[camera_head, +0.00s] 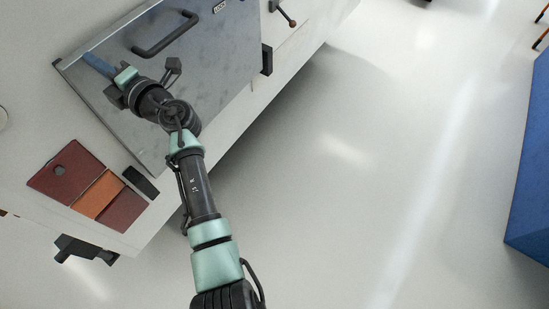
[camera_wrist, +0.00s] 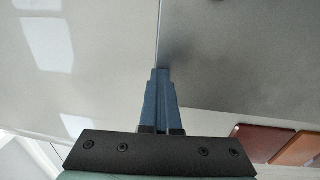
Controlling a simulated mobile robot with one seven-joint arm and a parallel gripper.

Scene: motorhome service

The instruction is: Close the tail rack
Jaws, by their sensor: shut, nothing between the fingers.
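The tail rack appears to be the grey metal panel (camera_head: 225,60) on the vehicle's rear, with a black bar handle (camera_head: 165,33) across it. The panel's grey surface fills the right part of the wrist view (camera_wrist: 240,60). My gripper (camera_head: 88,58) is at the panel's left edge, apart from the handle. In the wrist view its blue fingers (camera_wrist: 160,75) are together and empty, at the seam between the grey panel and a pale surface. I cannot tell whether the fingertips touch the panel, or whether it is fully flush. My wrist hides part of the panel.
Red and orange tail lamps (camera_head: 98,195) lie below the panel's left end. A black bracket (camera_head: 85,250) sticks out at the vehicle's lower corner. A lever with a brown knob (camera_head: 290,22) is at upper right. Pale floor (camera_head: 350,200) is open to the right, before a blue block (camera_head: 530,180).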

